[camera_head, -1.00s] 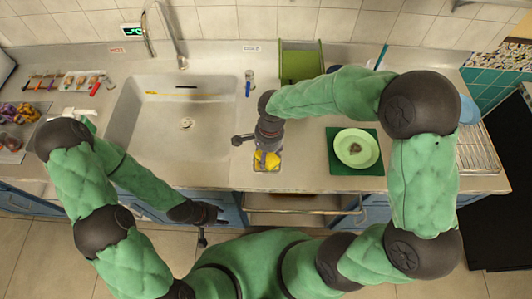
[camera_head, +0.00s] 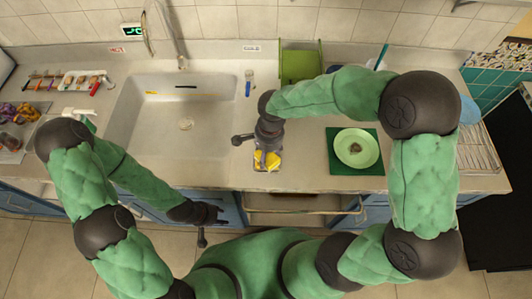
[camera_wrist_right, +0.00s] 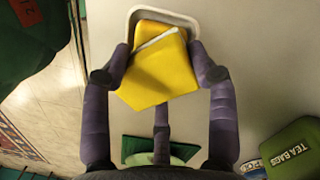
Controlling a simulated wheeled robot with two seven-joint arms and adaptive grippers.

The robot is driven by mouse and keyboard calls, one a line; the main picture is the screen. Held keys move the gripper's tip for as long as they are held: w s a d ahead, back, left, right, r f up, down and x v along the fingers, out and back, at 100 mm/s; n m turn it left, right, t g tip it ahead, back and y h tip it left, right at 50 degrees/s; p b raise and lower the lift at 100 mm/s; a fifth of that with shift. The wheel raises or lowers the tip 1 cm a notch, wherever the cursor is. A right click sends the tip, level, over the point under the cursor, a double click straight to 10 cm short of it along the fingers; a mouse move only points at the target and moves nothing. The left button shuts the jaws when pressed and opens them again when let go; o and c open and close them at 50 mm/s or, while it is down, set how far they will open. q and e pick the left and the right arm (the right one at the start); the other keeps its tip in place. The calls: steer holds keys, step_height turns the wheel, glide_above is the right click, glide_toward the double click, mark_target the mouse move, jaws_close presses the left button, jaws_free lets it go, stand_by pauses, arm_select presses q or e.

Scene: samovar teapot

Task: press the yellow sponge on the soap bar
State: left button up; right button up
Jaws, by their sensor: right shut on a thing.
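The yellow sponge (camera_wrist_right: 160,70) is between the purple fingers of my right gripper (camera_wrist_right: 158,72) in the right wrist view. The gripper is shut on it. In the head view the sponge (camera_head: 266,160) shows below my right gripper (camera_head: 267,152), near the counter's front edge. A small white-rimmed dish (camera_wrist_right: 190,22) lies under and beyond the sponge. A thin whitish strip (camera_wrist_right: 156,41) shows across the sponge's far part; I cannot tell whether it is the soap bar. The soap is otherwise hidden. My left gripper (camera_head: 206,222) hangs in front of the counter; its fingers are unclear.
A green plate (camera_head: 356,148) on a dark green mat (camera_head: 341,168) is to the right. The sink (camera_head: 182,125) is to the left. A green container (camera_head: 299,63) stands behind. Bare counter (camera_head: 308,150) lies between dish and mat.

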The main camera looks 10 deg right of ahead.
steer(key=shift+s+f, duration=0.1)
steer(key=shift+r+p, duration=2.6)
steer(key=shift+r, duration=1)
steer(key=shift+f, duration=0.1)
steer(key=w+d+f+n, duration=0.1)
steer(key=w+d+n, duration=0.1)
steer(key=n, duration=0.1)
steer(key=w+d+f+n+b, duration=0.1)
steer(key=w+d+f+n, duration=0.1)
steer(key=n, duration=0.1)
steer(key=w+d+f+n+b, duration=0.1)
steer(key=w+d+f+n, duration=0.1)
steer(key=n, duration=0.2)
steer(key=shift+d+f+h, duration=0.1)
steer(key=shift+f+h, duration=0.05)
steer(key=shift+h, duration=0.25)
steer(key=shift+w+d+f+n+g, duration=0.15)
steer(key=shift+w+d+f+n, duration=0.15)
steer(key=shift+n, duration=0.25)
steer(key=shift+w+d+f+n+g, duration=0.15)
steer(key=shift+d+n, duration=0.15)
steer(key=shift+n, duration=0.25)
